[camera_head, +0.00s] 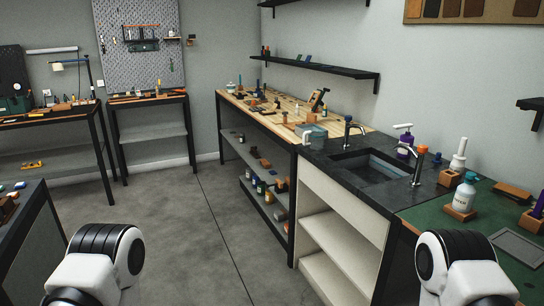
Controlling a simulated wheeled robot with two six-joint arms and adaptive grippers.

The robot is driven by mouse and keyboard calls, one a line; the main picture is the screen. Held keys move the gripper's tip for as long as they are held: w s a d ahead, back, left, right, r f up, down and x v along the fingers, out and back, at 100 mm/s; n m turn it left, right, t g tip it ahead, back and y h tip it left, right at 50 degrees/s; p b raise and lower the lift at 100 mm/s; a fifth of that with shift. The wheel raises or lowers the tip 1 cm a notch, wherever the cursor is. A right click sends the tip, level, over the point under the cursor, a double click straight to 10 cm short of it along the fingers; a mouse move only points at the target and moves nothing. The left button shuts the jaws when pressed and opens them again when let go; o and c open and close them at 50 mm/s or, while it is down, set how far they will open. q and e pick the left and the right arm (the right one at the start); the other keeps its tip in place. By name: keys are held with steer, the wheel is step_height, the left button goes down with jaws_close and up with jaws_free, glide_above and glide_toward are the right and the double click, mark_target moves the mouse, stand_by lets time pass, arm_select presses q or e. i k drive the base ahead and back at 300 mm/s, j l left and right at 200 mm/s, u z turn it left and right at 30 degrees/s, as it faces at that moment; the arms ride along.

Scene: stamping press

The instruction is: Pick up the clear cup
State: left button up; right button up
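I cannot make out a clear cup with certainty in the head view. A small pale object (307,141) stands at the front left corner of the dark sink counter, but it is too small to tell what it is. Neither gripper shows.
A dark counter (330,150) with a sink (372,170) stands between a wooden workbench (262,107) and a green-topped table (470,235) holding a white bottle (462,197). Purple bottles (404,144) stand by the sink. The grey floor (190,235) in the middle is clear.

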mark_target(317, 134)
steer(key=i+j, duration=0.15)
steer(key=i, duration=0.25)
steer(key=i+j+z, duration=0.1)
steer(key=i, duration=0.3)
steer(key=i+j+z, duration=0.1)
steer(key=i+j, duration=0.15)
steer(key=i, duration=0.15)
